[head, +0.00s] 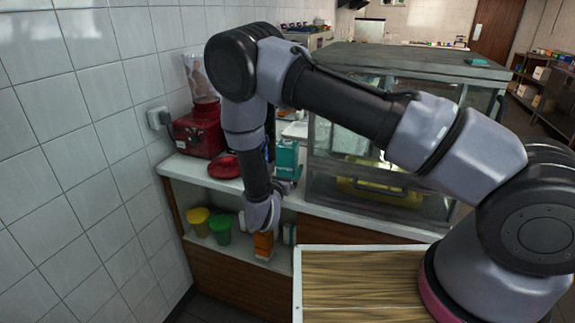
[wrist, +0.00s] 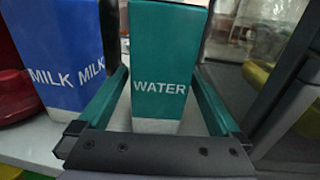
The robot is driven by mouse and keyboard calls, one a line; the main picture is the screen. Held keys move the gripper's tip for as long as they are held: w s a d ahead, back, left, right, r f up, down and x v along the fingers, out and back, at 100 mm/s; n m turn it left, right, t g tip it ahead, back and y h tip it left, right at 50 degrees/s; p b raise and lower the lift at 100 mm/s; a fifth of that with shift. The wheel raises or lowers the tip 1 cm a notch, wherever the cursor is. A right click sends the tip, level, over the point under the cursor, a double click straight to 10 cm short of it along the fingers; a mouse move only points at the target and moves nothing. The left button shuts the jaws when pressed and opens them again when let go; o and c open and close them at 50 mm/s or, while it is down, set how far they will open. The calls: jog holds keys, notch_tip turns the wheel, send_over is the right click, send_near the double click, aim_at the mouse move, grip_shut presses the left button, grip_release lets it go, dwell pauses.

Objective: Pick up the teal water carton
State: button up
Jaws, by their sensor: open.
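The teal water carton (head: 287,154) stands upright on the white counter, left of the glass display case. In the wrist view the water carton (wrist: 160,55) faces me with its WATER label and white base band. My gripper (wrist: 160,74) is open, with one finger on each side of the carton. I cannot tell whether either finger touches it. In the head view the jaws are mostly hidden by my wrist. A blue milk carton (wrist: 50,60) stands close by on the left, outside the left finger.
The glass display case (head: 335,175) stands close on the right. A red blender (head: 198,130) and a red dish (head: 224,166) are on the left of the counter. Yellow (head: 199,222) and green (head: 221,228) cups and an orange box (head: 263,246) are on the lower shelf.

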jog(key=shift+x, duration=1.05)
grip_shut()
jog(key=shift+r, duration=0.1)
